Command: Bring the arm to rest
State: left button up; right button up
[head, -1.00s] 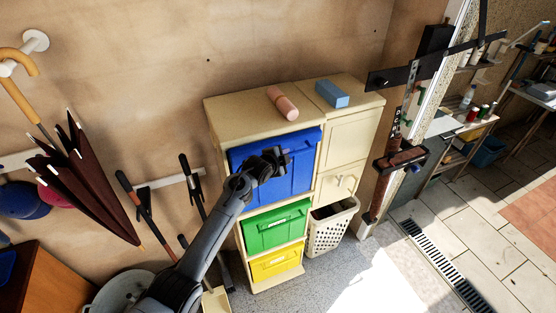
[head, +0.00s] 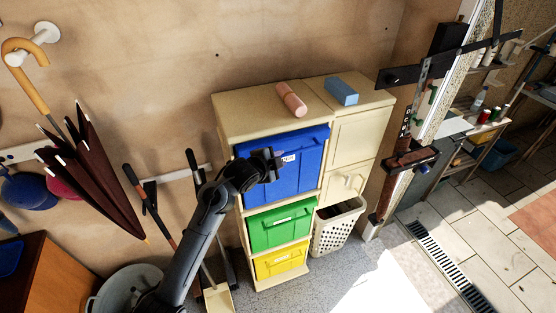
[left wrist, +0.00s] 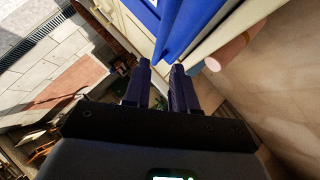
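My left gripper (head: 273,163) is in front of the blue tilt door (head: 305,165) at the top left of a cream cabinet. In the left wrist view its two dark fingers (left wrist: 161,85) stand apart with nothing between them. The blue door's edge (left wrist: 185,25) shows just beyond the fingertips; I cannot tell whether they touch it. Below the blue door are a green door (head: 282,225) and a yellow door (head: 282,262). The blue door looks closed or nearly so. My right gripper is not in view.
On the cabinet top (head: 250,112) lie a pink cylinder (head: 291,100) and a blue block (head: 341,91). A white basket (head: 336,228) stands at the cabinet's lower right. A furled umbrella (head: 92,180) and garden tools hang on the left wall. A grey bin (head: 125,292) is below.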

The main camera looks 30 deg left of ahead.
pick_arm(q)
jog(key=shift+s+f, duration=0.1)
dwell(0.4)
jog(key=s+d+f+g+p, duration=0.1)
jog(key=s+f+g, duration=0.1)
jog(key=s+f, duration=0.35)
jog(key=s+d+f+g+p, duration=0.1)
jog(key=s+f, duration=0.2)
jog(key=f, duration=0.6)
jog(key=s+d+f+g+p, duration=0.1)
jog(key=s+f, duration=0.1)
jog(key=s, duration=0.3)
jog(key=s+d+f+n+g+p, duration=0.1)
jog(key=s+f, duration=0.1)
jog(key=s, duration=0.4)
jog(key=s+d+f+p, duration=0.1)
jog(key=s+f, duration=0.2)
jog(key=s, duration=0.2)
jog(key=s+d+r+n+g+p, duration=0.1)
jog(key=s+d+n+g, duration=0.1)
jog(key=s, duration=0.8)
jog(key=s+r+n+g, duration=0.2)
jog(key=s+r+n, duration=0.5)
jog(key=s+r, duration=0.1)
jog(key=shift+s+a+r+n+y, duration=0.3)
jog(key=shift+r, duration=0.5)
